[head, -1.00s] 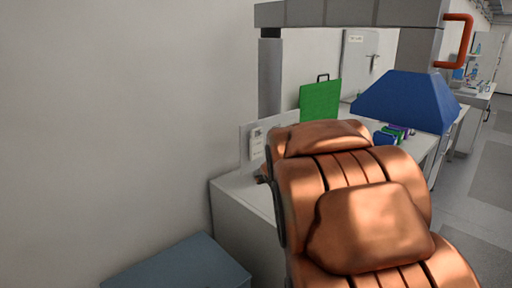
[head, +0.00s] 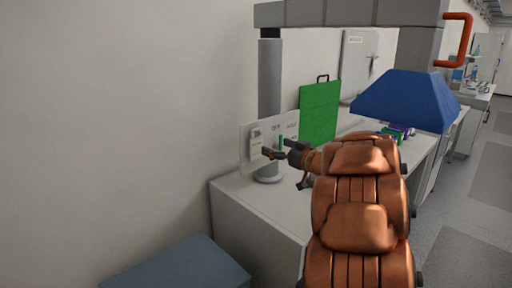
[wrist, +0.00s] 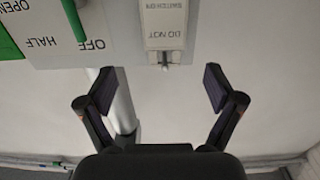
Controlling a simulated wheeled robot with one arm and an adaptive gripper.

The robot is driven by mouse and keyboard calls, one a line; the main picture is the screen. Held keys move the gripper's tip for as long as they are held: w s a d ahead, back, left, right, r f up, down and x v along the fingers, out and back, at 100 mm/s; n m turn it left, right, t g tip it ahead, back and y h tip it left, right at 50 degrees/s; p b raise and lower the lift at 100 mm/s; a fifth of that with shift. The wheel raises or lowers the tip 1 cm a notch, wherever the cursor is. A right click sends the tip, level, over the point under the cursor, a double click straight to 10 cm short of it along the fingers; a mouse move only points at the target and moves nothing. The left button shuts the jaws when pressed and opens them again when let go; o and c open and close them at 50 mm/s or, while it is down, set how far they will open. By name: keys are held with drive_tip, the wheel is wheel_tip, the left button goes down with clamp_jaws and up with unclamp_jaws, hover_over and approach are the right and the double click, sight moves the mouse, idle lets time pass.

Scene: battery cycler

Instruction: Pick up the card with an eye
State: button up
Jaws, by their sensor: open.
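An eye hole cannot be made out. My gripper (head: 276,149) is open and empty in front of the panel. In the wrist view its two fingers (wrist: 160,84) are spread wide, and the card lies beyond and between them, apart from both.
A grey post (head: 269,85) stands close by the panel and passes near the left finger in the wrist view (wrist: 117,105). A green board (head: 319,112) stands behind to the right. A blue hood (head: 405,100) hangs above the bench. A grey-blue box (head: 185,268) is at lower left.

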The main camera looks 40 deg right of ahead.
sight(257, 141)
drive_tip(key=shift+w+a+f+p, duration=0.1)
drive_tip(key=shift+w+a+p, duration=0.2)
drive_tip(key=shift+w, duration=0.95)
drive_tip(key=shift+w+a+f+p, duration=0.1)
drive_tip(key=shift+w+a+p, duration=0.2)
drive_tip(key=shift+w, duration=0.95)
drive_tip(key=shift+w+a+f+p, duration=0.15)
drive_tip(key=shift+w+p, duration=0.25)
drive_tip(key=shift+w, duration=0.85)
drive_tip(key=shift+r, duration=0.1)
drive_tip(key=shift+c, duration=0.3)
drive_tip(key=c, duration=0.9)
